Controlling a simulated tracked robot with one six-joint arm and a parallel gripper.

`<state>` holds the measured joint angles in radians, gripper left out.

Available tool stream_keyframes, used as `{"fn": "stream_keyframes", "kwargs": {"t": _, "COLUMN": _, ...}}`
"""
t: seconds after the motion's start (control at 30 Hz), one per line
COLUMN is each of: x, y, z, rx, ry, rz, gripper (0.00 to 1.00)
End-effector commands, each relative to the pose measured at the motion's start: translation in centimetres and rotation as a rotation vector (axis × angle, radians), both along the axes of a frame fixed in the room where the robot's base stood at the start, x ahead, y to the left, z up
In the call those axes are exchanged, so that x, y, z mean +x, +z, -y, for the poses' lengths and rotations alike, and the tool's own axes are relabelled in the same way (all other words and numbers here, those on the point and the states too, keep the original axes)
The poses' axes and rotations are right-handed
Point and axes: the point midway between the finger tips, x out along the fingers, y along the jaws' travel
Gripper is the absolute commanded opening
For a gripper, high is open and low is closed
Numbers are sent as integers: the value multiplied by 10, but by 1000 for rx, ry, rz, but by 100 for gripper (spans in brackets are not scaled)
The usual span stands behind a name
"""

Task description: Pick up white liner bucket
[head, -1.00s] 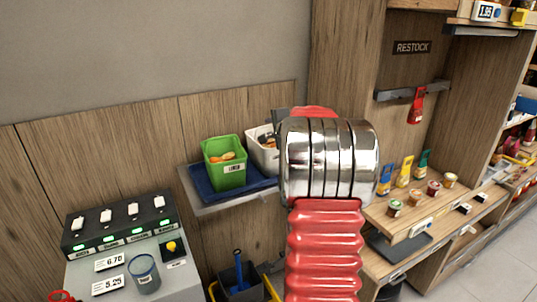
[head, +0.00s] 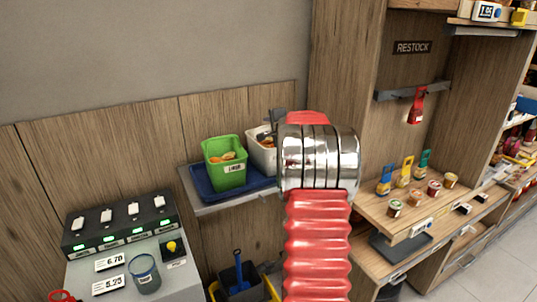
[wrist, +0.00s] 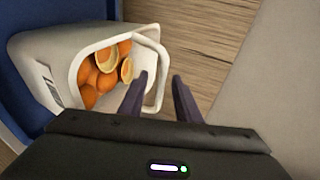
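The white liner bucket (head: 259,157) stands on the blue tray on the shelf, partly hidden behind my arm in the head view. In the wrist view the white bucket (wrist: 50,62) appears tilted by the camera angle, with whole and cut oranges inside and a label on its side. My gripper (wrist: 159,80) is open at the bucket's right rim. One dark finger reaches over the bucket's opening and the other is outside the rim. The rim lies between them, and I cannot tell whether either finger touches it. The fingers are mostly hidden in the head view.
A green bucket (head: 225,171) with orange pieces stands left of the white one on the blue tray (head: 205,191). The wood back wall (head: 140,135) is close behind. A grey control console (head: 120,235) is at lower left. Wooden shelves with small jars (head: 394,208) are at right.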

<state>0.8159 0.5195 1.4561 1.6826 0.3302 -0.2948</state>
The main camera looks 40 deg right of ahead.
Motion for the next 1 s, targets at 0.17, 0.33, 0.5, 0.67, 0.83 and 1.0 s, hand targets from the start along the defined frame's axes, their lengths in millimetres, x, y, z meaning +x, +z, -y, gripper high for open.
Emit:
{"fn": "stream_keyframes", "kwargs": {"t": 0.17, "x": 2, "y": -1, "z": 1, "rx": 0, "ry": 0, "rz": 0, "gripper": 30}}
{"fn": "stream_keyframes", "kwargs": {"t": 0.33, "x": 2, "y": 0, "z": 1, "rx": 0, "ry": -1, "rz": 0, "gripper": 30}}
{"fn": "stream_keyframes", "kwargs": {"t": 0.5, "x": 2, "y": -1, "z": 1, "rx": 0, "ry": -1, "rz": 0, "gripper": 30}}
{"fn": "stream_keyframes", "kwargs": {"t": 0.67, "x": 1, "y": 0, "z": 1, "rx": 0, "ry": -1, "rz": 0, "gripper": 25}}
{"fn": "stream_keyframes", "kwargs": {"t": 0.83, "x": 1, "y": 0, "z": 1, "rx": 0, "ry": -1, "rz": 0, "gripper": 13}}
{"fn": "stream_keyframes", "kwargs": {"t": 1.0, "x": 1, "y": -1, "z": 1, "rx": 0, "ry": -1, "rz": 0, "gripper": 1}}
